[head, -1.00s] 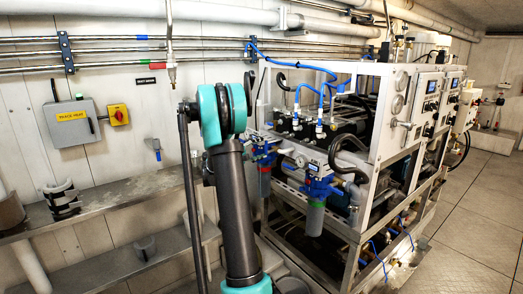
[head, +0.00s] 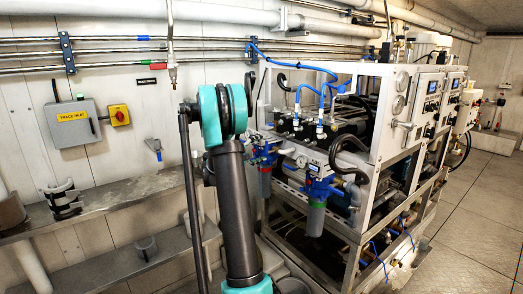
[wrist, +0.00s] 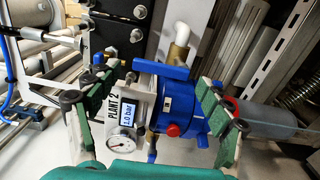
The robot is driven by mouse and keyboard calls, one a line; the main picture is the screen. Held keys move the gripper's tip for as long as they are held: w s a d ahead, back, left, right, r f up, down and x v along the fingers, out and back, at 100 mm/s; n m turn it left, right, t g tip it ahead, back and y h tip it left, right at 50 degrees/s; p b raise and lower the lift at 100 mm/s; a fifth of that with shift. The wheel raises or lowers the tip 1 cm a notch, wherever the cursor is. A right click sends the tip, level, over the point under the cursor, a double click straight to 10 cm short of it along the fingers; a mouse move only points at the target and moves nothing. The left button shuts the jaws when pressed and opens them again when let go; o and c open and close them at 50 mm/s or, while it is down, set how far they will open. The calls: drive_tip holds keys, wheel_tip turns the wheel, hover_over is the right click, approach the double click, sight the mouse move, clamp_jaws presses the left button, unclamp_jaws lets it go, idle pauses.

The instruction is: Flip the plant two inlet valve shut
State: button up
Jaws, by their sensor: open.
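In the wrist view a "PLANT 2" label plate (wrist: 117,108) carries a display reading 1.0 bar and a round gauge (wrist: 122,142). Beside it is a blue filter head (wrist: 186,102) with a red button (wrist: 173,130). A blue lever handle (wrist: 160,70) lies across the picture next to a brass fitting (wrist: 181,54) on a white pipe. My gripper (wrist: 158,92) is open, its green-padded fingers apart on either side of the plate and filter head. I cannot tell whether it touches the lever. In the head view my gripper is hidden behind my arm.
The white-framed watermaker rack (head: 345,125) stands right of my arm, with blue-topped filters (head: 320,188) on its front. A trace heat box (head: 72,122) and a ledge (head: 120,196) are along the left wall. Floor (head: 468,205) is clear at right.

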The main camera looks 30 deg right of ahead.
drive_tip(key=shift+a, duration=0.1)
drive_tip(key=s+a, duration=0.1)
drive_tip(key=a, duration=1)
drive_tip(key=shift+a, duration=0.4)
drive_tip(key=s+a+f+t+y, duration=0.1)
drive_tip(key=s+a+f+y, duration=0.5)
drive_tip(key=s+a, duration=0.3)
drive_tip(key=s+a+f+y, duration=0.6)
drive_tip(key=s+a+f, duration=0.1)
drive_tip(key=s+a, duration=0.3)
drive_tip(key=s+a+f+m+t+y, duration=0.1)
drive_tip(key=s+a+f+y, duration=0.5)
drive_tip(key=s+a, duration=0.3)
drive_tip(key=s+f, duration=0.1)
drive_tip(key=s, duration=0.2)
drive_tip(key=shift+a+f+t, duration=0.25)
drive_tip(key=shift+f+t, duration=0.05)
drive_tip(key=shift+c, duration=0.6)
